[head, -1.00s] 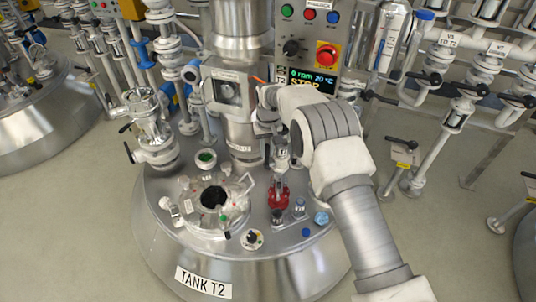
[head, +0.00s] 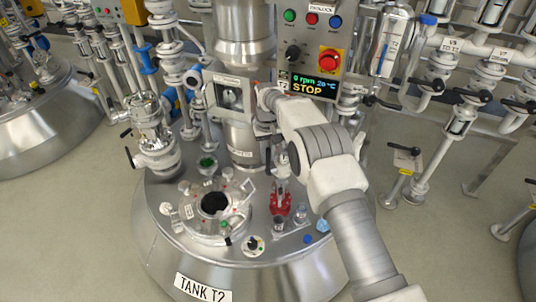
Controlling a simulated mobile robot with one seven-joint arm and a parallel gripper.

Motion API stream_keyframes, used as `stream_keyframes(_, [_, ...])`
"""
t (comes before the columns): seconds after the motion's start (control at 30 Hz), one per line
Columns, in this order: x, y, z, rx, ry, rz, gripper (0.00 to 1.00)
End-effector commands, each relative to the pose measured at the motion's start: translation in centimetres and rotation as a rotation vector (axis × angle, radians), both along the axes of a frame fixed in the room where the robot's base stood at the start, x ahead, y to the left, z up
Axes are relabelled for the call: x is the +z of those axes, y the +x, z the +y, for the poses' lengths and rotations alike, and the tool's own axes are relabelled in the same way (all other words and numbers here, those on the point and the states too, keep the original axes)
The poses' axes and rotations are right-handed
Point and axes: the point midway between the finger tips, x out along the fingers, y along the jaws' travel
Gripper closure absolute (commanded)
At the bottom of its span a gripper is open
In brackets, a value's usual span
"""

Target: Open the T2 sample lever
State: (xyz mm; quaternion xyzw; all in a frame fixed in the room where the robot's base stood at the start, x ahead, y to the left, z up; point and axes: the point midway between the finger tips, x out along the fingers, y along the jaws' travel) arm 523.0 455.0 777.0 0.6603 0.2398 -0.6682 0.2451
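Tank T2 (head: 165,235) is a steel vessel with its name on a white label (head: 203,288). A red fitting (head: 281,202) stands on its lid, right of the round open port (head: 214,204); a slim metal part rises from it. I cannot tell for sure which part is the sample lever. My gripper (head: 268,128) is at the end of my white arm, above and slightly left of the red fitting, beside the central column. It is small and partly hidden by my wrist, so its fingers are not clear. I see no contact with the fitting.
A control box (head: 325,35) with a red stop button and a display reading STOP is behind my wrist. The steel column (head: 240,140) and a square-windowed housing (head: 230,95) are close on the left. Small jars stand near the fitting. Pipes with black-handled valves (head: 432,83) fill the right.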

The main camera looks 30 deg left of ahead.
Motion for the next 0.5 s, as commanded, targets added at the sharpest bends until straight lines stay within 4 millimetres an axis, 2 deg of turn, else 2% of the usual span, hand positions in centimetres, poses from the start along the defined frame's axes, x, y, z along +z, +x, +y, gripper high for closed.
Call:
stream_keyframes(0.03, [-0.12,-0.07,0.02,0.001,0.000,0.001,0.70])
stream_keyframes(0.13, [-0.09,-0.06,0.01,0.001,0.000,0.001,0.52])
stream_keyframes(0.5, [0.00,0.00,-0.03,0.000,-0.001,0.001,0.51])
